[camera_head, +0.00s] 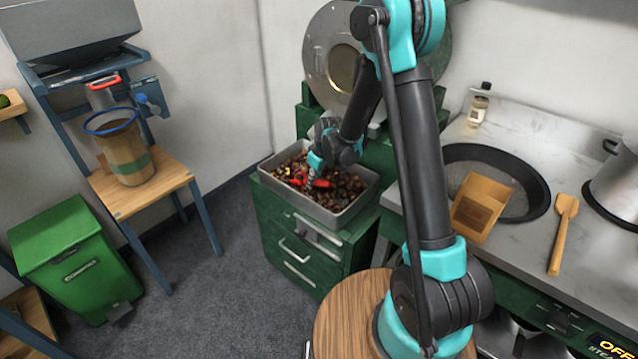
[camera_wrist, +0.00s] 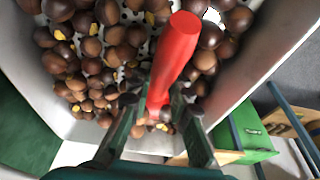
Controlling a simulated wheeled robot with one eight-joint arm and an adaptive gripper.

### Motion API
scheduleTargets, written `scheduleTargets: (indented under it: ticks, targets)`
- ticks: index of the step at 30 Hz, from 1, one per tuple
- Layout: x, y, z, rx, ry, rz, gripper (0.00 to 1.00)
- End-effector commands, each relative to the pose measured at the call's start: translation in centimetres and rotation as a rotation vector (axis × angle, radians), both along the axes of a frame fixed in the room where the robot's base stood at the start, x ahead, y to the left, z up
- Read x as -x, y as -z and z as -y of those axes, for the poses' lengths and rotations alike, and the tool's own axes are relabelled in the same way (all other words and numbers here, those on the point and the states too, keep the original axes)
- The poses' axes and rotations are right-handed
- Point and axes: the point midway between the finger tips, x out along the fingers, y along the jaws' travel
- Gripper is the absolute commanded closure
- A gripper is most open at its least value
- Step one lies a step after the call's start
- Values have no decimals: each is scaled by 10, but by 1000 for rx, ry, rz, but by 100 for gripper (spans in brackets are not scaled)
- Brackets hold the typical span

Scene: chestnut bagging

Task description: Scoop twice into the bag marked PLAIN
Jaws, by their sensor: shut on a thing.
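A grey metal tray (camera_head: 333,217) of chestnuts sits on the green drawer cabinet. My gripper (camera_head: 314,178) is low over the tray, shut on the red handle of the scoop (camera_head: 322,183). In the wrist view the red handle (camera_wrist: 174,52) stands between my two fingers (camera_wrist: 158,100); the scoop's bowl cannot be made out. Chestnuts (camera_wrist: 95,75) surround the handle. A brown bag with a blue rim and green band (camera_head: 128,155) stands open on the wooden stand at left. No PLAIN marking is readable on it.
A tan labelled box or bag (camera_head: 480,207) rests on a dark round pan (camera_head: 520,190) at right, beside a wooden spatula (camera_head: 562,235) and a pot (camera_head: 618,180). A green bin (camera_head: 75,258) stands at lower left. Floor between stand and cabinet is clear.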

Motion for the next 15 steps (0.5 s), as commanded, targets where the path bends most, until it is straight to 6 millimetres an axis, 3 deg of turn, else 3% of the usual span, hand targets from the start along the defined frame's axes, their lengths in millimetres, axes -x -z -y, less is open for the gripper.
scheduleTargets:
  ticks: [8,12,15]
  targets:
    - [-15,4,-20,-40,-1,32,100]
    - [-16,-9,-18,-197,5,154,100]
    - [-14,-18,-18,-214,1,168,100]
